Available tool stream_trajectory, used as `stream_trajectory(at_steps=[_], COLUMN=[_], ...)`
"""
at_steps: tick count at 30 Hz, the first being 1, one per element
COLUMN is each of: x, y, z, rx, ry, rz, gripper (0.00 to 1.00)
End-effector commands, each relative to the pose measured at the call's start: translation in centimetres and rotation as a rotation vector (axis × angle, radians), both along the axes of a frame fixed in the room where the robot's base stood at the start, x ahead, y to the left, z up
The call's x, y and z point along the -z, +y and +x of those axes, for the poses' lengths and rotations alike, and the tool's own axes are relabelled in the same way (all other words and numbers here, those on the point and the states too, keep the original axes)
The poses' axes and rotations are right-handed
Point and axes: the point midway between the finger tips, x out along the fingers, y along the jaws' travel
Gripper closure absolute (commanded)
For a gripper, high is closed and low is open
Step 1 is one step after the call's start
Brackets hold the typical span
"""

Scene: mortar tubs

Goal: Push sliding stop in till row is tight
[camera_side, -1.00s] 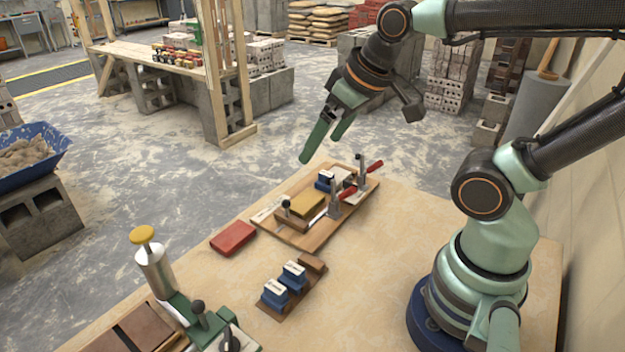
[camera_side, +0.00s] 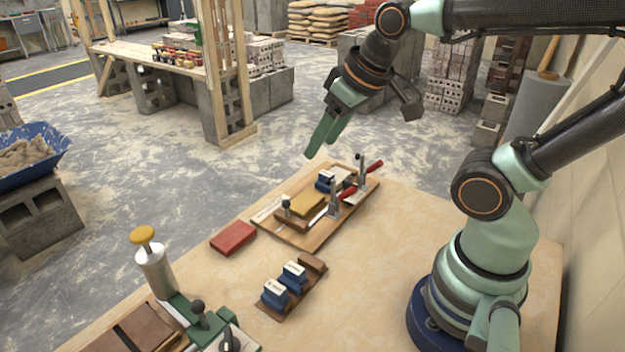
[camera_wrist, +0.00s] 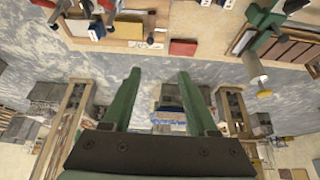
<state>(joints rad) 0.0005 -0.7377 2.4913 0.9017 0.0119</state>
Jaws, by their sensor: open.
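My gripper (camera_side: 322,148) is open and empty in the air above the far edge of the wooden fixture board (camera_side: 276,236). In the wrist view its two fingers (camera_wrist: 158,74) stand wide apart with nothing between them. The board carries a row with a blue tub (camera_side: 324,182) and a yellow block (camera_side: 308,204). A brown block with a black knob (camera_side: 286,203), which looks like the sliding stop, sits at the row's near-left end. The yellow block also shows in the wrist view (camera_wrist: 125,30). Whether the row has gaps is too small to tell.
Upright clamps with red handles (camera_side: 374,166) stand along the board's right side. A red block (camera_side: 233,237) lies left of the board. A small rack with blue tubs (camera_side: 294,275) stands in front. A green device with a yellow-topped cylinder (camera_side: 155,270) is at the near left.

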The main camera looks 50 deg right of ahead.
Motion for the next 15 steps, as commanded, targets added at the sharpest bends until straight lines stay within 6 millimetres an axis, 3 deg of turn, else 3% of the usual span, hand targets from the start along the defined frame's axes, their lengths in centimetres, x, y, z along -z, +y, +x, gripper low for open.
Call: stream_trajectory(at_steps=[8, 15], x=[0.6, 2.8], y=[-0.6, -1.4], z=[3.0, 6.9], rx=[0.220, 0.511], ry=[0.129, 0.271], rz=[0.092, 0.176], gripper=[0.44, 0.44])
